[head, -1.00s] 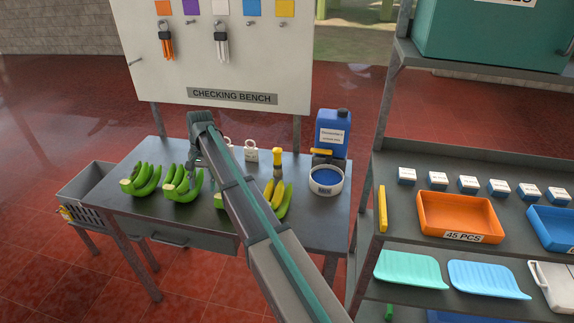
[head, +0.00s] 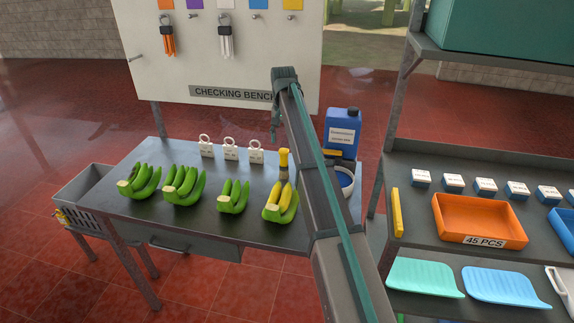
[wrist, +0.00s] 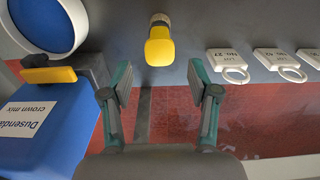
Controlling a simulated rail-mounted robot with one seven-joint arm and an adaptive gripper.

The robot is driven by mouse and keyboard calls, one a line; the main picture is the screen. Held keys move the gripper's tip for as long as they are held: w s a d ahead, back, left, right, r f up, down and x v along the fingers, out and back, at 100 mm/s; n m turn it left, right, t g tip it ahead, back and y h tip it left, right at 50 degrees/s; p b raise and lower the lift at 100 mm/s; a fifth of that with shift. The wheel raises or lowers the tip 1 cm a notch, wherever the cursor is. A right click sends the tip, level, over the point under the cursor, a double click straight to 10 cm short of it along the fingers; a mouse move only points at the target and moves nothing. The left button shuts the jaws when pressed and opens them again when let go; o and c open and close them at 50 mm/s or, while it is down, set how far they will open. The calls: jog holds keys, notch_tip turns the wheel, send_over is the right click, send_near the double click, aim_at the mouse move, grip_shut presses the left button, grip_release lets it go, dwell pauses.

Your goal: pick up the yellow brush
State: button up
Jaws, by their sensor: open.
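The yellow brush, as far as I can tell, is the upright thing with a yellow top (head: 284,157) and a greyish lower part, standing on the bench behind the rightmost banana hand. Its foot is partly hidden in the head view. In the wrist view the brush (wrist: 160,48) lies ahead of the fingers, close to the middle line between them, and apart from them. My gripper (head: 275,134) hangs above the back of the bench, left of the brush in the head picture. In the wrist view my gripper (wrist: 159,88) is open and empty, its fingers spread.
A blue jug (head: 343,130), a yellow bar (wrist: 48,75) on a dark block and a blue-filled bowl (wrist: 45,20) stand beside the brush. White lot tags (head: 230,152) and several banana hands (head: 184,186) share the bench (head: 190,220). A shelf (head: 400,170) stands right.

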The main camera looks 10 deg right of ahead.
aim_at(284, 157)
jog(key=shift+f+p, duration=1.25)
jog(key=shift+f, duration=3.15)
grip_shut()
